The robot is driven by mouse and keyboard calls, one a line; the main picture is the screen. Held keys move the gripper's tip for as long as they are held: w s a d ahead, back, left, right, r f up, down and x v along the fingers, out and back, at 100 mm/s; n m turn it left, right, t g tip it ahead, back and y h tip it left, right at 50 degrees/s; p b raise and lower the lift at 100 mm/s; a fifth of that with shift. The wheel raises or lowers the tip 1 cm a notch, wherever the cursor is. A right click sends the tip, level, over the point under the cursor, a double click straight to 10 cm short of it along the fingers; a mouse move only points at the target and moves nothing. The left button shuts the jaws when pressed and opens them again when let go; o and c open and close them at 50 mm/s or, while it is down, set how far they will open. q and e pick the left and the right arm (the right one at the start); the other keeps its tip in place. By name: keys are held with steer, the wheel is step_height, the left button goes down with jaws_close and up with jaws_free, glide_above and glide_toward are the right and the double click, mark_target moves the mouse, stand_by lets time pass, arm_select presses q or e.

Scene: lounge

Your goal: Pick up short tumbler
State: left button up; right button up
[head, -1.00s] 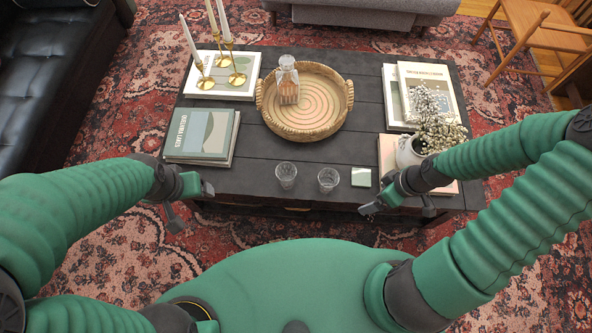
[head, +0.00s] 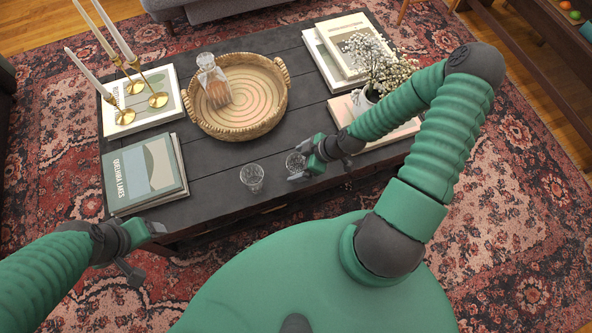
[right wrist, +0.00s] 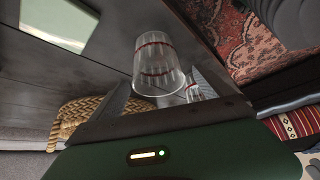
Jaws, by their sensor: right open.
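My left gripper (head: 145,252) is open and empty off the table's front left edge.
A round wicker tray (head: 238,133) with a decanter (head: 213,85) stands behind the tumblers. Books (head: 145,172) and brass candlesticks (head: 133,90) are at left. A flower vase (head: 364,100) and more books (head: 345,32) are at right.

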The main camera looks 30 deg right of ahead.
mark_target(293, 169)
steer(key=x, duration=0.1)
steer(key=b+x, duration=0.1)
steer(key=x, duration=0.2)
steer(key=shift+d+f, duration=0.3)
steer(key=shift+f, duration=0.2)
steer(key=shift+a+r, duration=0.1)
steer(key=shift+r, duration=0.05)
steer(key=shift+c, duration=0.4)
steer(key=shift+a, duration=0.15)
steer(key=c, duration=1.7)
